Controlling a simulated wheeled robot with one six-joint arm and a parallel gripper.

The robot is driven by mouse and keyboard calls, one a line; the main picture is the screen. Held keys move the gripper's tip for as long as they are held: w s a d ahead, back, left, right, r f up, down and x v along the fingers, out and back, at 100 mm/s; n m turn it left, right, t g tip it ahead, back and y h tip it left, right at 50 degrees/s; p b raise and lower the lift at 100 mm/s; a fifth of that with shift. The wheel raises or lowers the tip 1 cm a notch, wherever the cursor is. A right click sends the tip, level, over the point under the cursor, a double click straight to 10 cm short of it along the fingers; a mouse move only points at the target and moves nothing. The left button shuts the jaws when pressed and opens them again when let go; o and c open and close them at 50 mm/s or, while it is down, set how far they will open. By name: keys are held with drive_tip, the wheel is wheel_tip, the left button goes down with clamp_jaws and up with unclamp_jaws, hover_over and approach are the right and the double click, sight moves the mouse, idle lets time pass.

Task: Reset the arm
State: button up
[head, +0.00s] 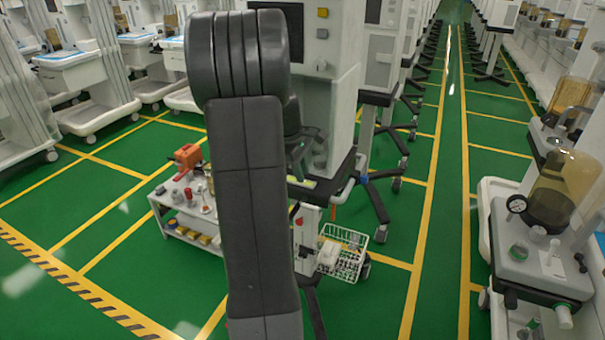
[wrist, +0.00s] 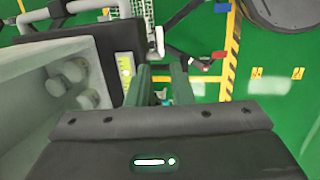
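My arm (head: 250,190) rises through the middle of the head view and hides part of the cart behind it. My gripper (head: 308,150) shows only partly there, dark and beside the arm, in front of a tall grey and white anaesthesia cart (head: 335,75). In the wrist view my gripper (wrist: 162,75) has two greenish-grey fingers standing apart with a gap between them. Something small and pale shows in the gap, too small to name; it does not look gripped. A pale cart panel with round knobs (wrist: 75,85) is close on the left of the gripper.
A low white trolley (head: 185,225) with bottles and an orange box stands left of my arm. A white wire basket (head: 343,255) hangs low on the right. More carts line both sides. A green aisle (head: 450,180) with yellow lines is clear.

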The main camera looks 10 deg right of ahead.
sight(311, 207)
drive_tip(key=x, duration=1.4)
drive_tip(key=shift+r, duration=0.15)
